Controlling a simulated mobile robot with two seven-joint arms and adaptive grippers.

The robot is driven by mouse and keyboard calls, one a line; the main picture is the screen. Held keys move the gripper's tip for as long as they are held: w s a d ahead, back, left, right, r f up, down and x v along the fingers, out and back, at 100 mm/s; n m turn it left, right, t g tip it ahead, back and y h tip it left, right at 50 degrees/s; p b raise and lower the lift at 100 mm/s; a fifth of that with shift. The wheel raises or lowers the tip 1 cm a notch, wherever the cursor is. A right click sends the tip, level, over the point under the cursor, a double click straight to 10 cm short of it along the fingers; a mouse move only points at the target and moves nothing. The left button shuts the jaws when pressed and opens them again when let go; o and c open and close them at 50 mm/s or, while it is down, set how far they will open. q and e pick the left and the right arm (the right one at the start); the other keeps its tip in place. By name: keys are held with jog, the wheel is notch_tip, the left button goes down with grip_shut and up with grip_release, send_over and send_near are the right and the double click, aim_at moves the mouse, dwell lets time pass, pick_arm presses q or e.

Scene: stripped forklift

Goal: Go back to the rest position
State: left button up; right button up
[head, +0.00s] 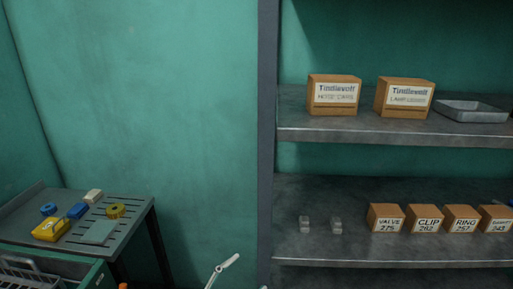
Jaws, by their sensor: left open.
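My left gripper (238,266) shows only in part at the bottom edge of the head view, left of the shelf post. One pale finger reaches up and to the right, and a small tip shows at the edge beside it. It is open, and I see nothing between the fingers. The rest of it is cut off by the frame. My right gripper is not in view.
A steel shelf (400,253) fills the right side, with small boxes and two clear blocks on it. The upper shelf (330,133) holds two cartons and a grey tray (471,111). A slotted bench (138,213) with several small items stands at the left.

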pick_arm(q)
jog(key=s+a+f+n+g+y, duration=0.1)
jog(key=s+a+f+n+y, duration=0.4)
jog(key=s+a+f, duration=0.3)
jog(key=s+a+f+n+g+y, duration=0.2)
jog(key=s+a+f+n+y, duration=0.3)
jog(key=f, duration=0.9)
jog(key=s+a, duration=0.3)
jog(key=a, duration=0.2)
jog(key=shift+s+g+y, duration=0.3)
